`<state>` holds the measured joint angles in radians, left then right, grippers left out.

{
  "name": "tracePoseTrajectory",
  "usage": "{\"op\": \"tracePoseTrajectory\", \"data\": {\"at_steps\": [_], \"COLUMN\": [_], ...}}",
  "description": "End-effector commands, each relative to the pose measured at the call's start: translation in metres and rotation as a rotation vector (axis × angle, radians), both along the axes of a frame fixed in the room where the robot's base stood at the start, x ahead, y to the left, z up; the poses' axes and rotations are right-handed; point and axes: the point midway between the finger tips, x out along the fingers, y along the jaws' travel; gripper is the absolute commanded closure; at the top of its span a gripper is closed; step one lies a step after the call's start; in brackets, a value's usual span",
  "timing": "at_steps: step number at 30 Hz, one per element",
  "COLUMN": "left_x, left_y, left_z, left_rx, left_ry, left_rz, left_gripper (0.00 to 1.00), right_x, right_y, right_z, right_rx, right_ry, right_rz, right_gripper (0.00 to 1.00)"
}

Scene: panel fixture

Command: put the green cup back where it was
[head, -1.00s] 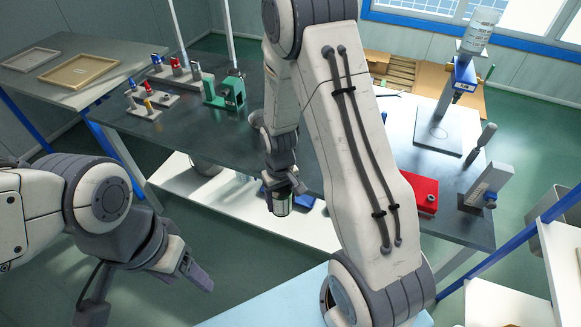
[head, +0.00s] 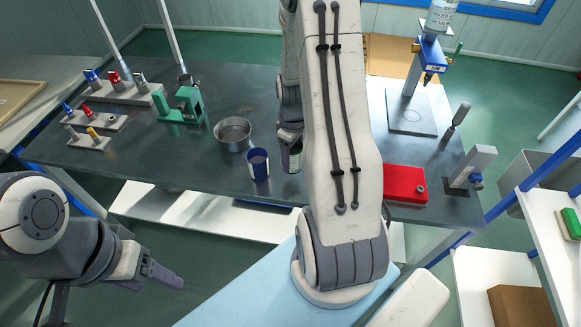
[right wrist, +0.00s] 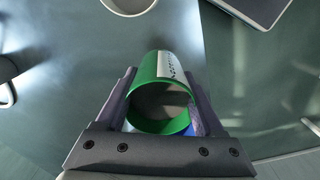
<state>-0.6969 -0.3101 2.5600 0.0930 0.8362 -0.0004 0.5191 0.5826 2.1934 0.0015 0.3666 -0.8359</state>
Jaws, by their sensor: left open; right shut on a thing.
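The green cup (right wrist: 150,115) has a pale label with dark lettering. In the right wrist view it lies between both fingers of my right gripper (right wrist: 162,85), its open mouth toward the camera. In the head view my right gripper (head: 290,138) holds the cup (head: 293,158) near the front edge of the dark table (head: 330,185), partly hidden by my right arm. Whether the cup touches the table cannot be told. My left gripper (head: 155,275) is open and empty in front of the table at lower left.
A blue cup (head: 258,165) and a metal bowl (head: 233,133) stand left of my right gripper. A green fixture (head: 183,106) and blocks with coloured knobs (head: 93,117) are further left. A red box (head: 405,185) and a dispenser (head: 432,57) are on the right.

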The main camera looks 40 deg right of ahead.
Motion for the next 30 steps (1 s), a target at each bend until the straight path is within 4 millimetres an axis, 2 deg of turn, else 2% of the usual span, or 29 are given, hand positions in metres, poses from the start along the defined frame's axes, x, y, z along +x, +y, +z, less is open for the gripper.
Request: {"op": "tracePoseTrajectory", "data": {"at_steps": [12, 26, 27, 28, 29, 30], "left_x": [0.000, 0.000, 0.000, 0.000, 0.000, 0.000], "left_y": [0.000, 0.000, 0.000, 0.000, 0.000, 0.000], "left_z": [0.004, 0.001, 0.002, 0.002, 0.002, 0.002], "left_rx": [0.000, 0.000, 0.000, 0.000, 0.000, 0.000], "left_ry": [0.000, 0.000, 0.000, 0.000, 0.000, 0.000], "left_rz": [0.000, 0.000, 0.000, 0.000, 0.000, 0.000], "left_gripper": [0.32, 0.32, 0.32, 0.32, 0.32, 0.32], "right_x": [0.000, 0.000, 0.000, 0.000, 0.000, 0.000], "right_y": [0.001, 0.000, 0.000, 0.000, 0.000, 0.000], "right_z": [-0.049, -0.058, -0.057, -0.057, -0.057, -0.057], "right_rx": [0.001, -0.001, -0.001, -0.001, -0.001, -0.001], "right_ry": [0.001, -0.001, -0.001, -0.001, -0.001, -0.001], "right_rz": [-0.001, -0.001, -0.001, -0.001, -0.001, -0.001], "right_gripper": [0.95, 0.95, 0.19, 0.07, 0.00, 0.00]}}
